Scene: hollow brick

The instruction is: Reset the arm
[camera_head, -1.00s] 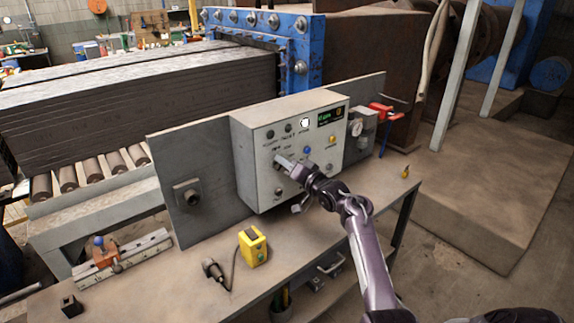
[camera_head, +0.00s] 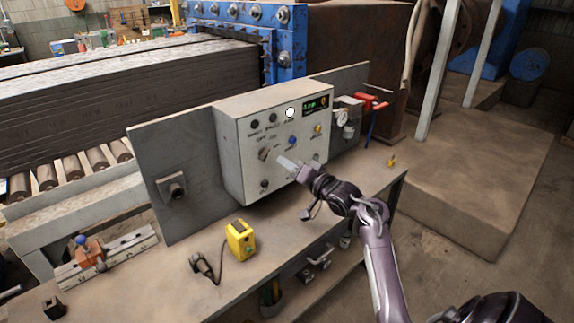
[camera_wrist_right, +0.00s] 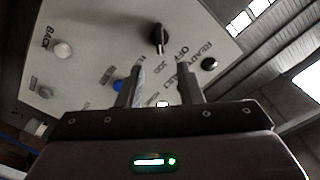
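My right gripper (camera_head: 287,163) is in front of the control box (camera_head: 230,160), a pale panel with knobs, buttons and a small display. In the right wrist view its two fingers (camera_wrist_right: 168,92) stand apart with nothing held between them. A dark rotary selector knob (camera_wrist_right: 159,38) with lettering around it shows beyond the fingers; in the head view the knob (camera_head: 264,154) is just left of the fingertips, apart from them. A blue button (camera_wrist_right: 119,86) lies beside the left finger in the wrist view. My left gripper is not in view.
A yellow box (camera_head: 240,240) and a black corded device (camera_head: 203,266) lie on the bench (camera_head: 165,285). An orange-and-blue tool on a metal rail (camera_head: 92,252) is at the left. Red-handled clamps (camera_head: 373,104) stand right of the panel. The front bench area is mostly clear.

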